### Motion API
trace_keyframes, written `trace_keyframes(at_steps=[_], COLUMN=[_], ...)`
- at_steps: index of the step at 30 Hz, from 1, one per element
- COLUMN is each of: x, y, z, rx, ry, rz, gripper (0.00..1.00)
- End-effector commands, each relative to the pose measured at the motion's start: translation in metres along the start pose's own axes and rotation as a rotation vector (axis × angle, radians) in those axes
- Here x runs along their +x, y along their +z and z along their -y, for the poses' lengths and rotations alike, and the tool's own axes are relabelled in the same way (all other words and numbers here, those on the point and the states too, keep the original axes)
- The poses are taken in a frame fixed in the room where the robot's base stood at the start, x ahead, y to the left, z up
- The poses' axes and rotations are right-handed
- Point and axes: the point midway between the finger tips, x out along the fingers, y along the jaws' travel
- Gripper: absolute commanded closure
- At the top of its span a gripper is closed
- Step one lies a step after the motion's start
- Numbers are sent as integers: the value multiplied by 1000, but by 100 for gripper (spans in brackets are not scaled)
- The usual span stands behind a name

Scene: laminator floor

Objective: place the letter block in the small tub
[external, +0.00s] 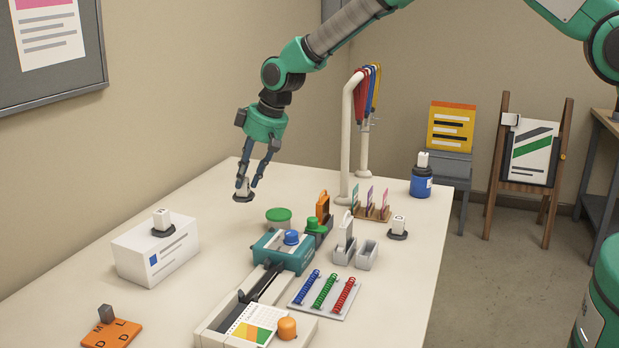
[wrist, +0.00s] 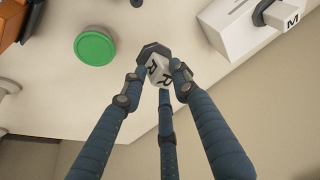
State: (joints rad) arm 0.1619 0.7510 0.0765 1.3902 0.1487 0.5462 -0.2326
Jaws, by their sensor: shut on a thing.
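My gripper (external: 247,183) is shut on a white letter block with a dark base (external: 243,194), held above the far left part of the table. In the wrist view the block (wrist: 156,70) shows the letter R on its faces, between my fingers (wrist: 153,76). A small round tub with a green top (external: 278,218) stands on the table to the right of the block; it also shows at upper left in the wrist view (wrist: 95,47). I cannot tell whether the green is a lid. A small open grey bin (external: 367,257) stands farther right.
Other letter blocks stand on a white box (external: 150,262), on a blue jar (external: 421,187) and on the table (external: 398,228). A teal machine (external: 283,256) fills the middle. A white stand with hanging lanyards (external: 347,140) rises behind. The table's far left is clear.

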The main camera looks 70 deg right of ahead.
Motion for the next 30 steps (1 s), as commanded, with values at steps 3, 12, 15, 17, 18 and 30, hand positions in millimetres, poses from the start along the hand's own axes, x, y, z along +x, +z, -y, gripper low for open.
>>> trace_keyframes(at_steps=[3,12,15,17,18,30], x=[-14,-42,-49,-52,-53,-56], y=[7,29,34,36,38,40], z=[-21,-63,-73,-76,-78,-81], rx=[46,154,177,187,192,203], ry=[4,9,11,11,11,11], rz=[-4,-2,-3,-2,-3,-2], gripper=[100,100,100,100,100,100])
